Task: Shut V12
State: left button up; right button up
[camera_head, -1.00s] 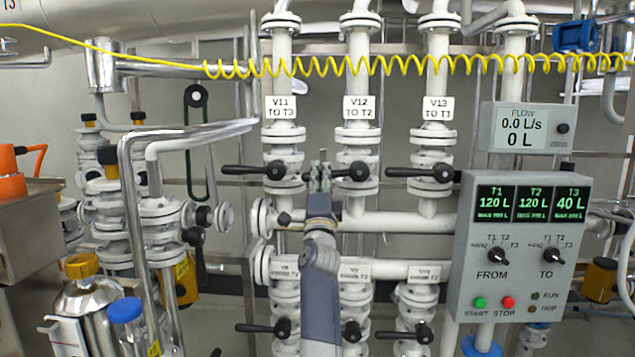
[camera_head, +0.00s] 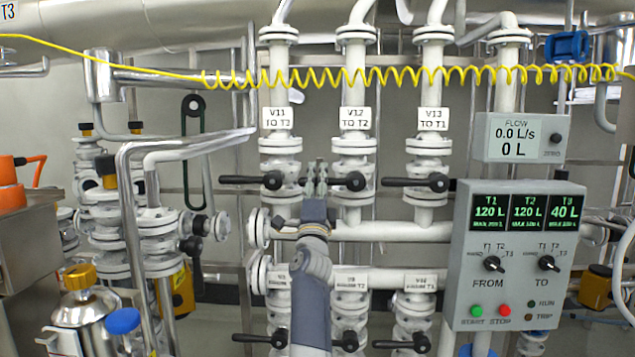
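Valve V12 (camera_head: 353,148) is on the middle pipe of the upper row, under its label "V12 TO T2" (camera_head: 355,118). Its black handle (camera_head: 352,181) has its hub in front of the valve body and a lever running level to the left. My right gripper (camera_head: 316,170) points upward at the left part of this lever and hides some of it. The two fingers look narrow and close together. I cannot tell whether they are closed on the lever or only in front of it. My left gripper is not in view.
Valve V11's black lever (camera_head: 245,180) lies close on the left, and V13's lever (camera_head: 408,182) on the right; both run level. A lower row of valves (camera_head: 350,341) sits below. A grey control panel (camera_head: 465,270) stands at right. A yellow coiled cable (camera_head: 390,78) crosses above.

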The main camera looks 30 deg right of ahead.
jog(key=shift+d+f, duration=0.1)
jog(key=shift+f, duration=0.05)
jog(key=shift+s+f, duration=0.1)
jog(key=shift+f, duration=0.05)
jog(key=v, duration=0.7)
jog(key=shift+a, duration=0.25)
